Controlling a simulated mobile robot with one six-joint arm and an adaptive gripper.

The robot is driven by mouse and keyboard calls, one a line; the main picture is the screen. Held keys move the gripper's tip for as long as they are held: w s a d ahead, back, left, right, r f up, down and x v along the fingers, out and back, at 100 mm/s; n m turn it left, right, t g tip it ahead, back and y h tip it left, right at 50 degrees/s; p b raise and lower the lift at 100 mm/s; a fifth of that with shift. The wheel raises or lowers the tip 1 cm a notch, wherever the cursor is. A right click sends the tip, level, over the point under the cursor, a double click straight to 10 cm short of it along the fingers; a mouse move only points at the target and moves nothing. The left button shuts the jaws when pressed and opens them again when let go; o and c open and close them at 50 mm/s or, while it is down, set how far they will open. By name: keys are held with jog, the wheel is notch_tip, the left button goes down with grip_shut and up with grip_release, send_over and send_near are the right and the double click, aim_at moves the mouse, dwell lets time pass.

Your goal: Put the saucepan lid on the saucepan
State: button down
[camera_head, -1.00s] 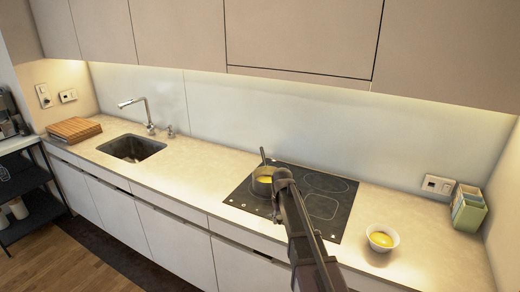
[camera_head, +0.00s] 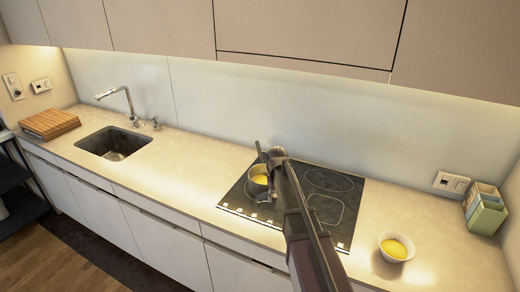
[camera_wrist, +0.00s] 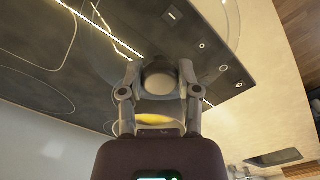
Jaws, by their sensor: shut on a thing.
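The saucepan (camera_head: 257,186) stands on the left part of the black cooktop, with yellow contents showing inside and its handle sticking up toward the wall. My gripper (camera_wrist: 158,78) is shut on the pale round knob of the saucepan lid (camera_wrist: 159,84). The lid looks like clear glass, so its rim is hard to make out. In the wrist view, yellow contents show just below the knob, between my fingers. In the head view my gripper (camera_head: 276,156) is beside the saucepan's upper right, and my arm hides the lid. I cannot tell whether the lid touches the saucepan.
The cooktop (camera_head: 335,202) has free room right of my arm. A white bowl with yellow contents (camera_head: 396,248) stands on the counter at right. A box (camera_head: 486,210) is in the right corner. The sink (camera_head: 113,143) and a wooden board (camera_head: 50,124) are at left.

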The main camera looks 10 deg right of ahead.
jog(key=shift+w+a, duration=0.1)
jog(key=shift+w, duration=0.1)
jog(key=shift+a+r, duration=0.1)
jog(key=shift+a, duration=0.05)
